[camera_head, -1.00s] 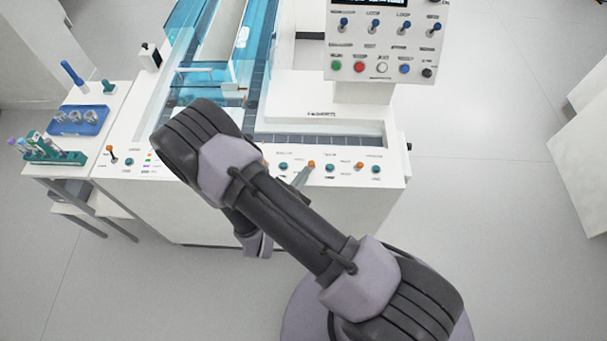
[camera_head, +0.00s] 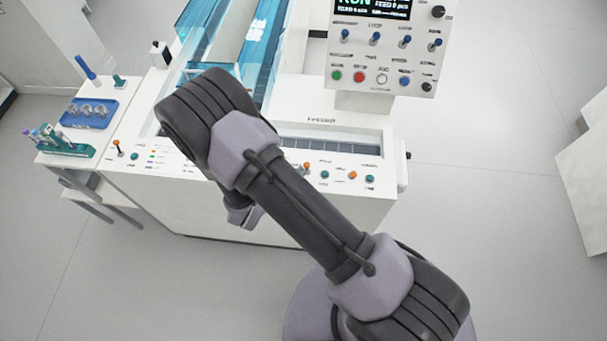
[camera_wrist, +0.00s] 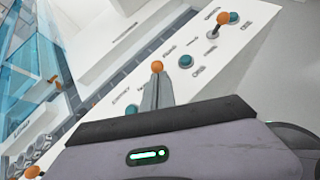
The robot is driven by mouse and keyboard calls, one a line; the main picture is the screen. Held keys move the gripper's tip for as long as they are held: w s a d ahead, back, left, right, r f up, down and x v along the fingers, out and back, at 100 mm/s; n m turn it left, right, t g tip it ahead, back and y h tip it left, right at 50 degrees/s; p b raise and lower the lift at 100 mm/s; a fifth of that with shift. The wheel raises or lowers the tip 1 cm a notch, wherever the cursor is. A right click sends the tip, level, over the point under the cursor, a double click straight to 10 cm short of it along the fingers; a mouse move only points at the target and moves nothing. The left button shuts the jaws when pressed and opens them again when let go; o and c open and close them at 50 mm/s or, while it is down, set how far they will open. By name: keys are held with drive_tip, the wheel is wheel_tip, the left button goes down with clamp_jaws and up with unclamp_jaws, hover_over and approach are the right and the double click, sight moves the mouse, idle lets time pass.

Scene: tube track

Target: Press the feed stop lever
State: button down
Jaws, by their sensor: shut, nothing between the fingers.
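A lever with an orange ball tip (camera_wrist: 157,66) stands on the white front panel, straight beyond my gripper (camera_wrist: 157,82) in the wrist view. My gripper's fingers are shut with nothing between them. Their tips overlap the lever's lower part in the picture; I cannot tell if they touch it. In the head view the same lever's orange tip (camera_head: 307,166) shows just right of my arm, which hides most of my gripper. Another orange-tipped lever (camera_wrist: 222,18) leans farther along the panel, also in the head view (camera_head: 353,174). Labels are too small to tell which lever is feed stop.
Teal knobs (camera_wrist: 185,61) sit between the levers. A control box (camera_head: 383,45) with a screen, switches and buttons stands above the panel. A blue transparent track cover (camera_head: 262,45) lies behind. A side table at left holds a blue tray (camera_head: 70,119) and a tube rack (camera_head: 62,147).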

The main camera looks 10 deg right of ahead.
drive_tip(key=w+g+p, duration=0.1)
drive_tip(key=r+g+y+p, duration=0.1)
drive_tip(key=p, duration=0.1)
drive_tip(key=shift+w+d+r+n+g, duration=0.2)
drive_tip(key=shift+w+n+g, duration=0.1)
drive_tip(key=shift+w+g, duration=0.1)
drive_tip(key=shift+f, duration=0.3)
drive_tip(key=shift+s, duration=0.1)
drive_tip(key=shift+r, duration=0.15)
drive_tip(key=shift+r, duration=0.7)
